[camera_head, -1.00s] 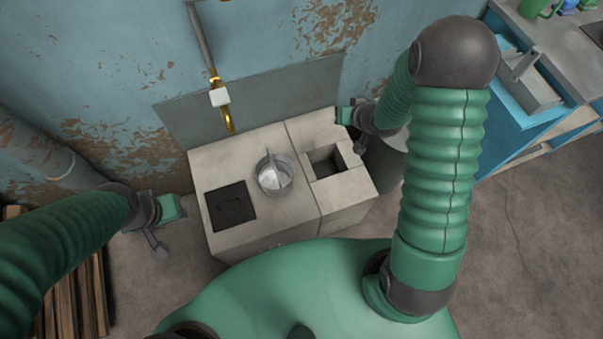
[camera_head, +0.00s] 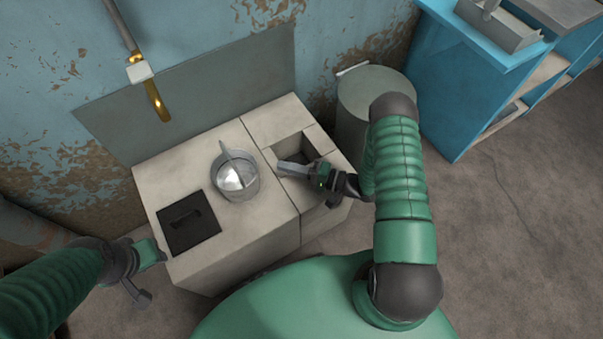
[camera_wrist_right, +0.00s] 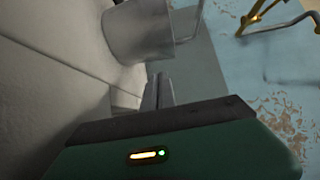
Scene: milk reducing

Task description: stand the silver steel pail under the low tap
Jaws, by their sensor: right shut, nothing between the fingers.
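The silver steel pail (camera_head: 236,180) stands upright on the pale stone block, with its handle raised. It also shows at the top of the right wrist view (camera_wrist_right: 137,32). The tap (camera_head: 157,100), a brass spout on a wall pipe, hangs by the wall behind and left of the pail. Brass pipework (camera_wrist_right: 262,12) shows top right in the right wrist view. My right gripper (camera_head: 284,167) is shut and empty, over the block's square recess, right of the pail and apart from it. My left gripper (camera_head: 158,252) is by the block's front left edge; its fingers are unclear.
The stone block (camera_head: 240,225) has a black hatch (camera_head: 188,222) left of the pail and a square recess (camera_head: 292,148) at right. A grey drum (camera_head: 375,88) stands behind my right arm. A blue cabinet (camera_head: 465,75) is further right. Block top below the tap is clear.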

